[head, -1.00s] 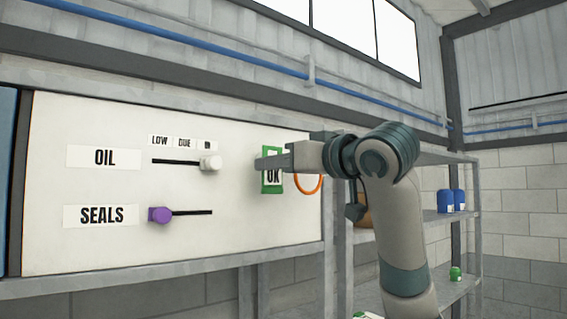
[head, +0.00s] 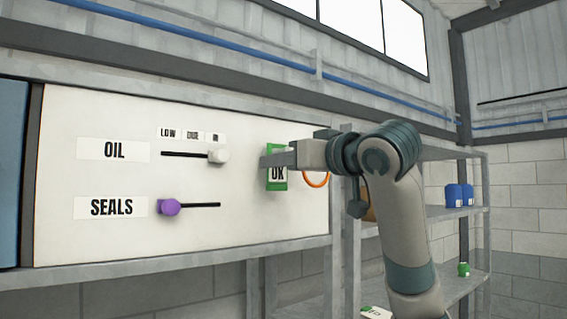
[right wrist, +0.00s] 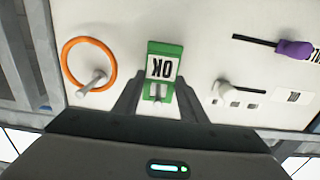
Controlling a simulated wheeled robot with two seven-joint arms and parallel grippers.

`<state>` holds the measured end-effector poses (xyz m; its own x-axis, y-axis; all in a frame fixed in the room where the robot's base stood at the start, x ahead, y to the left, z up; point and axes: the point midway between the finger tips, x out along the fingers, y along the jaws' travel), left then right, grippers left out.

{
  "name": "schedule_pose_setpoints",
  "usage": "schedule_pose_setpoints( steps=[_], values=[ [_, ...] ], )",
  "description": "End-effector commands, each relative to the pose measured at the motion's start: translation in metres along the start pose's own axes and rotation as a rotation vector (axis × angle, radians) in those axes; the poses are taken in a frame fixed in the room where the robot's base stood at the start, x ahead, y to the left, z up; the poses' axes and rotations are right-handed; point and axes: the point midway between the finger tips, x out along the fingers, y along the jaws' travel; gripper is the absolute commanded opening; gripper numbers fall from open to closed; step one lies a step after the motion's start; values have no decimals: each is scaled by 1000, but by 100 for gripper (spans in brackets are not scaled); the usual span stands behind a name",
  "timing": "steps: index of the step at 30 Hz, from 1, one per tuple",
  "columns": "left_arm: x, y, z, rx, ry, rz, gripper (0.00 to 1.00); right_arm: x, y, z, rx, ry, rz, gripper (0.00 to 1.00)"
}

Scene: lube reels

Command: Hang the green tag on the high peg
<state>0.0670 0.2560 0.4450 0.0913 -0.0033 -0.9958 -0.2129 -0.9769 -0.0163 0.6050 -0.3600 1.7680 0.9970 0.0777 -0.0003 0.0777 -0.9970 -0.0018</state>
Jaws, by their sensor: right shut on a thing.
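The green tag (head: 277,180) with a white "OK" label is at the right part of the white board. In the right wrist view the tag (right wrist: 163,68) appears upside down between the two fingers. My right gripper (head: 268,161) is shut on the tag and covers part of its upper portion in the head view. A pale peg (right wrist: 154,92) shows at the tag's opening between the fingers; I cannot tell whether it passes through. My left gripper is in neither view.
An orange ring (right wrist: 66,58) hangs around another pale peg (right wrist: 93,83) beside the tag. The white board (head: 120,245) carries a white slider knob (head: 217,156) and a purple slider knob (head: 169,207). A shelf with blue containers (head: 459,195) stands at the right.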

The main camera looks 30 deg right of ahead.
Motion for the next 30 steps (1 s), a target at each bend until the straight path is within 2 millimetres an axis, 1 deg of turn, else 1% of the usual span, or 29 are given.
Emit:
schedule_pose_setpoints(
  steps=[1, 2, 3, 4, 5, 14, 20, 26, 30],
  values=[
    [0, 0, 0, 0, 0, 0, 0, 0, 0, 0, 0, 0, 0, 17],
    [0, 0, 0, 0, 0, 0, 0, 0, 0, 0, 0, 0, 0, 41],
    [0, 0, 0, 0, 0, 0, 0, 0, 0, 0, 0, 0, 0, 50],
    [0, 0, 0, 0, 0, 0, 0, 0, 0, 0, 0, 0, 0, 57],
    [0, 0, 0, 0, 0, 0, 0, 0, 0, 0, 0, 0, 0, 60],
    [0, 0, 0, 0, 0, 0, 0, -1, 0, 0, 0, 0, 0, 60],
    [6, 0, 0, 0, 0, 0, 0, -9, 0, 1, 0, 2, 0, 60],
    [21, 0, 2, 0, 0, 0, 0, -34, 0, 3, 0, 4, 1, 60],
    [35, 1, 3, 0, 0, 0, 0, -60, 0, 4, -1, 6, 1, 60]
  ],
)
